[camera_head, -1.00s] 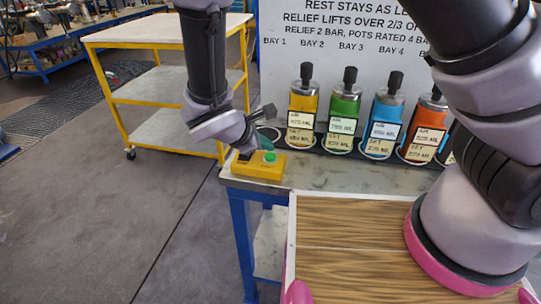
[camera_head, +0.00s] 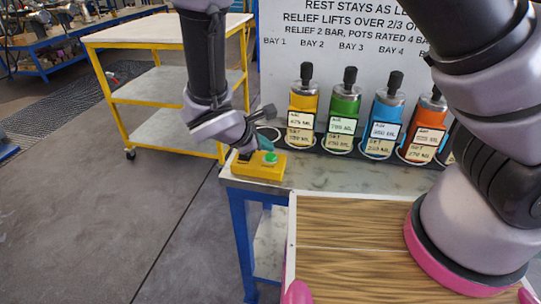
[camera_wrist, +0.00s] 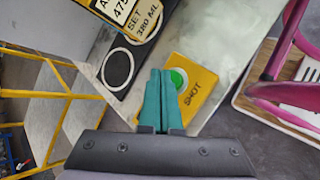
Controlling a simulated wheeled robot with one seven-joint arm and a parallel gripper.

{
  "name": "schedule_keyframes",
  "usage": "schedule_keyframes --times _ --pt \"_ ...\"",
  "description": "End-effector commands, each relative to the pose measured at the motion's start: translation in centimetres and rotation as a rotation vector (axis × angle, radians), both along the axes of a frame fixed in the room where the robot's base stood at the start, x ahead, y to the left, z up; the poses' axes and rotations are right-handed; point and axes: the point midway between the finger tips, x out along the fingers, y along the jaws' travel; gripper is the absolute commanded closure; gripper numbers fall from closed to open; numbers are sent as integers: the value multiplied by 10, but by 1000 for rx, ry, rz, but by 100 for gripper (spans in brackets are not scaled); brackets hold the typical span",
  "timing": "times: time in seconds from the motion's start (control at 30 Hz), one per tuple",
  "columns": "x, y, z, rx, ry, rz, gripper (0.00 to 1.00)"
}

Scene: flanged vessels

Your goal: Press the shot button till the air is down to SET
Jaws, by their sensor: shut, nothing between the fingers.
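The yellow shot box (camera_head: 247,171) sits on the left corner of the bench, with a green button (camera_head: 270,158) on top. In the wrist view the box (camera_wrist: 203,92) is marked SHOT, and its green button (camera_wrist: 180,78) shows beside my fingertips. My gripper (camera_wrist: 163,75) is shut and empty, its teal fingers partly covering the button's left edge. I cannot tell whether they touch it. In the head view my gripper (camera_head: 258,152) is just left of the button.
Green (camera_head: 344,106), blue (camera_head: 384,108) and orange (camera_head: 428,118) pots stand to the right in a row. A white sign board (camera_head: 330,50) stands behind them. An empty white ring (camera_wrist: 117,69) lies near the box. A yellow-framed cart (camera_head: 165,45) stands left of the bench.

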Motion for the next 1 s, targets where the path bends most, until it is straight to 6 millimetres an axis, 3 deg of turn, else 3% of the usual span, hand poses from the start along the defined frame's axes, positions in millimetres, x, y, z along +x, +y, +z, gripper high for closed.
schedule_keyframes --times 1.0 --pt "0 0 -12 -1 0 -1 100"
